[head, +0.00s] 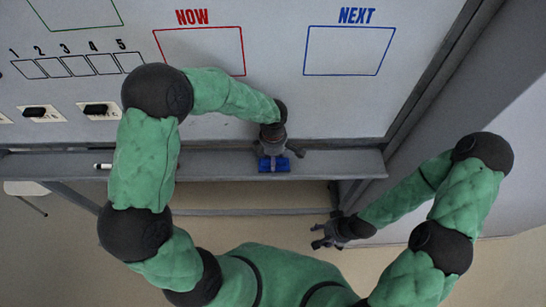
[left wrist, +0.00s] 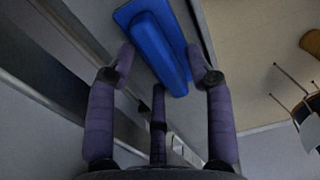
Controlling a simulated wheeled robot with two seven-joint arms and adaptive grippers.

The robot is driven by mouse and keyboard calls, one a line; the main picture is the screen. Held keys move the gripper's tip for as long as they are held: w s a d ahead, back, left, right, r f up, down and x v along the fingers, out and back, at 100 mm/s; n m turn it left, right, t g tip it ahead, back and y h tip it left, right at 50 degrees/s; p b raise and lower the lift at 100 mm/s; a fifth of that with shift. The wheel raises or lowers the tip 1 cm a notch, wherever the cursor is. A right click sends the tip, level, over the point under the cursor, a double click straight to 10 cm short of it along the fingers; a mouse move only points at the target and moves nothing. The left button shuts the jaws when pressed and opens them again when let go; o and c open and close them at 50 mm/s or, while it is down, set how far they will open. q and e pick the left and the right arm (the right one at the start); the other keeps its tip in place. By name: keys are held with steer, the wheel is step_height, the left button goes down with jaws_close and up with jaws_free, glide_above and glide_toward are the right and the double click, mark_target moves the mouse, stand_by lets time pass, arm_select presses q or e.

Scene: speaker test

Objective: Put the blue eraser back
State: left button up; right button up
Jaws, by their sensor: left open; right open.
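The blue eraser (head: 283,165) sits on the grey ledge (head: 345,163) under the whiteboard, towards the ledge's right end. My left gripper (head: 277,153) is open right over it and hides part of its top. In the left wrist view the eraser (left wrist: 157,40) shows as a flat base with a raised blue grip, and the grip lies between the spread fingers of my left gripper (left wrist: 160,58). I cannot tell whether the fingers touch it. My right gripper (head: 322,235) is open and empty, below the ledge and well away from the eraser.
A white marker (head: 103,166) lies on the ledge to the left. The whiteboard (head: 270,95) has a red NOW box and a blue NEXT box, both empty. Two black switches (head: 97,109) are at its left. A stool (left wrist: 308,108) stands on the floor in the left wrist view.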

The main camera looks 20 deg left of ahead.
arm_select(q)
step_height(320, 180, up, 12)
steer(key=shift+f, duration=0.25)
arm_select(e)
steer(key=shift+r, duration=0.15)
arm_select(q)
steer(key=shift+f, duration=0.1)
arm_select(e)
steer(key=shift+s, duration=0.15)
stand_by(0.3)
